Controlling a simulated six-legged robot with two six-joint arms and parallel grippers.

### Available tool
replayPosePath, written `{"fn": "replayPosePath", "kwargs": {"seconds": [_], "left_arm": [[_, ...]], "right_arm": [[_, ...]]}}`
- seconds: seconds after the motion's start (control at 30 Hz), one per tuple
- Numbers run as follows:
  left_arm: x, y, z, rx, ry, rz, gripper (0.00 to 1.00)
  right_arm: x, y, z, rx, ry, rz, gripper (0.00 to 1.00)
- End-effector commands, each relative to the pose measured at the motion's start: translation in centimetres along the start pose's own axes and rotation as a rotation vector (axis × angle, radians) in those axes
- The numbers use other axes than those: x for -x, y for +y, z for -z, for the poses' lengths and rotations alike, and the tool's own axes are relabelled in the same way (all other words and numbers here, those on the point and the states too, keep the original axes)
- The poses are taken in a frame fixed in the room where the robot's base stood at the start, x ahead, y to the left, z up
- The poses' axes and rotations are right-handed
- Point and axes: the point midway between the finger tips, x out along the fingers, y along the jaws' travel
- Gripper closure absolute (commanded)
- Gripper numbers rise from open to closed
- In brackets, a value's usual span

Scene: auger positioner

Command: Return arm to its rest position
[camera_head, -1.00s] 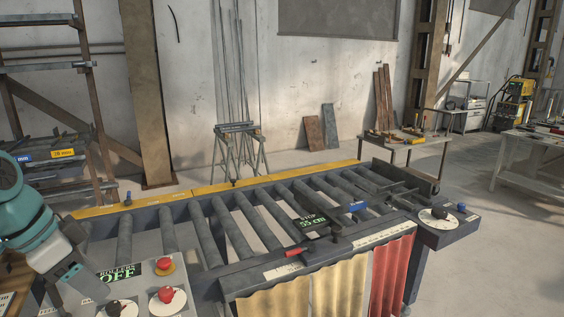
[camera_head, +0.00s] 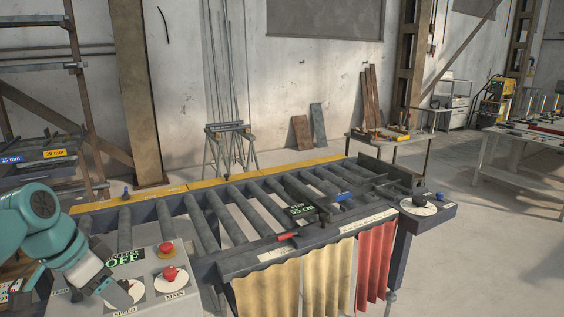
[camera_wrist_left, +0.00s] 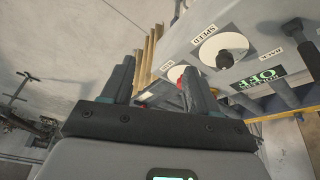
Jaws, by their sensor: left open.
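My left arm (camera_head: 45,225), teal with a grey gripper (camera_head: 120,292), comes in from the left over the control panel (camera_head: 145,262). The gripper is by the speed dial and partly covers it in the head view. In the left wrist view, the two fingers (camera_wrist_left: 157,85) stand apart with nothing held between them. The white speed dial (camera_wrist_left: 208,47) with its black knob is to the right of the fingers, apart from them. My right gripper is not in view.
The panel has a display reading OFF (camera_head: 122,258), a red button (camera_head: 166,248) and a red main knob (camera_head: 170,273). A roller conveyor (camera_head: 235,205) with a stop display (camera_head: 300,211) runs to the right. Open floor lies beyond its right end.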

Motion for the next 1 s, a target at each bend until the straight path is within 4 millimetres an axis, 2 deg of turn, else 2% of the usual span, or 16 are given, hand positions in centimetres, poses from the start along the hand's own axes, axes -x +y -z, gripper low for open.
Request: {"fn": "replayPosePath", "kwargs": {"seconds": [0.03,0.27,0.37,0.47,0.5,0.57,0.6,0.7,0.83,0.9,1.0], "left_arm": [[-1.8,0.0,0.1,0.015,-0.008,-0.010,0.41],[-10.4,0.6,0.3,0.109,-0.028,-0.038,0.41],[-15.7,1.7,-0.3,0.169,-0.045,-0.058,0.41],[-22.5,4.1,-2.0,0.256,-0.072,-0.084,0.41],[-25.4,5.5,-3.1,0.297,-0.085,-0.095,0.41],[-29.5,7.9,-5.0,0.363,-0.102,-0.109,0.41],[-31.9,9.8,-6.5,0.409,-0.115,-0.117,0.41],[-36.8,14.9,-10.8,0.524,-0.152,-0.136,0.41],[-39.9,20.9,-16.2,0.658,-0.195,-0.147,0.41],[-40.4,23.4,-18.5,0.714,-0.211,-0.148,0.41],[-40.6,25.5,-20.4,0.767,-0.224,-0.146,0.41]], "right_arm": [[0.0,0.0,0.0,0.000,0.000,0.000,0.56],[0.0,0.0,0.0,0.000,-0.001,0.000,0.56],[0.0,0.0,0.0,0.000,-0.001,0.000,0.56],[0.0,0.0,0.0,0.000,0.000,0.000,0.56],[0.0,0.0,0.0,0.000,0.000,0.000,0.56],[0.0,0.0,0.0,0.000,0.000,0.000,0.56],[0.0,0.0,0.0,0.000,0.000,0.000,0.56],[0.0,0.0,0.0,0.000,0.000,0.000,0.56],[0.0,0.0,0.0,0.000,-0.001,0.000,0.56],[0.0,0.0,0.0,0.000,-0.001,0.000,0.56],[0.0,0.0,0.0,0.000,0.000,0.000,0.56]]}}
